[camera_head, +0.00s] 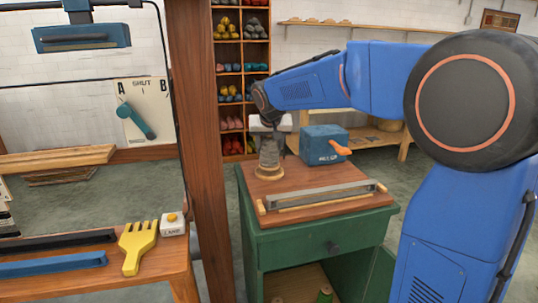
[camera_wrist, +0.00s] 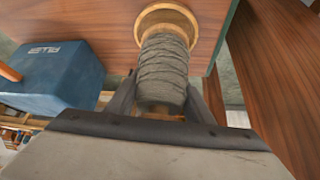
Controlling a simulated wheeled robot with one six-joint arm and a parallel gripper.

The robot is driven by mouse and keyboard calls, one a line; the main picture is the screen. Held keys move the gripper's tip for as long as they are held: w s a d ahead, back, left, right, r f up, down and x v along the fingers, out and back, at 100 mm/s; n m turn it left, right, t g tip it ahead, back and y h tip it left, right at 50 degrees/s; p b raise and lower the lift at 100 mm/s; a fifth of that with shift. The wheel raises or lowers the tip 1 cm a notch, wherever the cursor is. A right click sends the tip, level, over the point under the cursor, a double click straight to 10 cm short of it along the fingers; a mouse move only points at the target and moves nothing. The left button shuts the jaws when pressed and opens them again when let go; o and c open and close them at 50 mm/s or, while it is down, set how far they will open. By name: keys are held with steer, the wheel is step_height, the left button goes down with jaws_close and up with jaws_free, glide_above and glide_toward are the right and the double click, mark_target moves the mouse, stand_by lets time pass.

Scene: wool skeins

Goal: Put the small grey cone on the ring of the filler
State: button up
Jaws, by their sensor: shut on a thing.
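The small grey cone (camera_head: 268,152) is wound with grey yarn and stands upright above the green cabinet's wooden top. In the wrist view the cone (camera_wrist: 162,70) lies between the two fingers of my gripper (camera_wrist: 160,105), which is shut on it. The wooden ring (camera_head: 269,173) is under the cone's lower end. It also shows in the wrist view (camera_wrist: 152,18) around that end. I cannot tell whether the cone touches the ring. The blue box, likely the filler (camera_head: 322,145), with an orange handle, stands to the right; it also shows in the wrist view (camera_wrist: 52,75).
A metal-and-wood bar (camera_head: 320,195) lies at the front of the cabinet top (camera_head: 295,182). A wooden post (camera_head: 200,150) stands close left of the cabinet.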

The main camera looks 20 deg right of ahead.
steer(key=shift+f, duration=1.25)
steer(key=o, duration=1.2)
steer(key=shift+f, duration=0.15)
